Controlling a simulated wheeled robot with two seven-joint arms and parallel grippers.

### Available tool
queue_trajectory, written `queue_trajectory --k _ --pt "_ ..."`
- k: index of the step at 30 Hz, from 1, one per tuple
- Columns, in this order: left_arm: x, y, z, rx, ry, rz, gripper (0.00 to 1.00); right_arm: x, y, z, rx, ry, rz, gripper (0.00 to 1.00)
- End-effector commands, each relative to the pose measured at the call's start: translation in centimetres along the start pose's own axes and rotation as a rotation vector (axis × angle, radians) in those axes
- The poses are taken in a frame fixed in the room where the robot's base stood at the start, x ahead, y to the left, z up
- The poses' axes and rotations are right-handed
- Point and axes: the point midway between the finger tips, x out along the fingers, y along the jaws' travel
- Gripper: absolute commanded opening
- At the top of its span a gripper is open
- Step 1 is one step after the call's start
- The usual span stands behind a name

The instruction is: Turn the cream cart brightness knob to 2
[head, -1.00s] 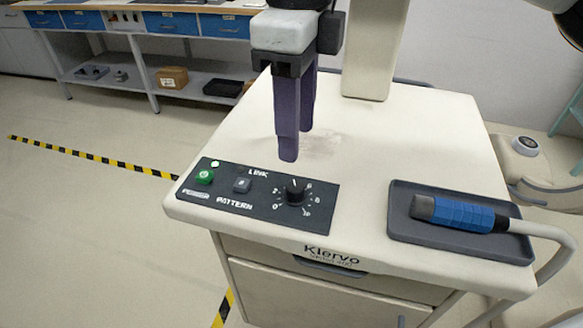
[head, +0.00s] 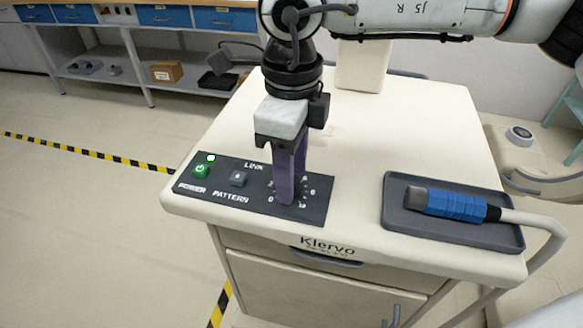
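The cream cart (head: 365,160) stands in front of me with a dark control panel (head: 222,193) on its top at the front left. The panel has a lit green power button (head: 200,171), a grey pattern button (head: 238,178) and a brightness dial with printed numbers. My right gripper (head: 288,200) points down over the dial, its purple fingertips at the knob's place. The knob itself is hidden behind the fingers, so I cannot see its pointer or whether the fingers grip it. My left gripper is not in view.
A grey tray (head: 400,222) on the cart's right side holds a blue-handled probe (head: 455,205) with a cable. A workbench with blue drawers (head: 165,16) stands at the back left. The cart top behind the panel is clear.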

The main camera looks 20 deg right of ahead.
Motion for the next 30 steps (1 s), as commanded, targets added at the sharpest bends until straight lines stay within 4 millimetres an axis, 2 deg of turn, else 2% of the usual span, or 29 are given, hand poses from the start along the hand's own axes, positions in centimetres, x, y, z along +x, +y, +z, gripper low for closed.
queue_trajectory --k 1,7,19,30 --pt "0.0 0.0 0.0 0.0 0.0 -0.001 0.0 0.0 0.0 0.0 0.0 0.0 0.0 0.35" --pt "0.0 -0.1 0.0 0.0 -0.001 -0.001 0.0 0.0 0.0 0.0 0.0 0.0 0.0 0.02" --pt "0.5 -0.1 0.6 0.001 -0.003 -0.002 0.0 0.1 0.0 0.0 -0.073 -0.001 0.001 0.02" --pt "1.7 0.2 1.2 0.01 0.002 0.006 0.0 0.3 0.0 0.1 -0.365 -0.002 0.001 0.02"
